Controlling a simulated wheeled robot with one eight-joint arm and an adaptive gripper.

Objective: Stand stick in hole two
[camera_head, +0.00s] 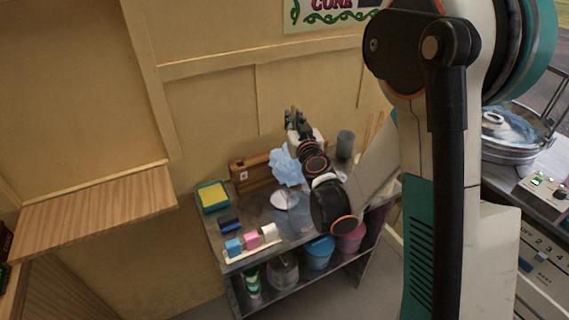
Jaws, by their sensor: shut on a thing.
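My gripper (291,118), small and dark green, is at the far end of my arm, near the back wall. It is shut on a thin, light-brown stick (293,110), of which only a short piece shows. A brown wooden rack (245,181) with a small white label stands at the back of the metal table, below and left of my gripper. Its holes cannot be made out, so I cannot tell which is hole two. A light-blue fluffy clump (286,168) is in front of the rack's right part, below my gripper; whether it joins the stick is unclear.
The table (257,221) also bears a yellow-topped teal tray (212,196), a dark-blue block (230,223), a strip with blue, pink and white cubes (252,240), and a grey cup (345,144). Tubs (318,253) stand on the shelf below. A wooden counter (95,214) juts out at left.

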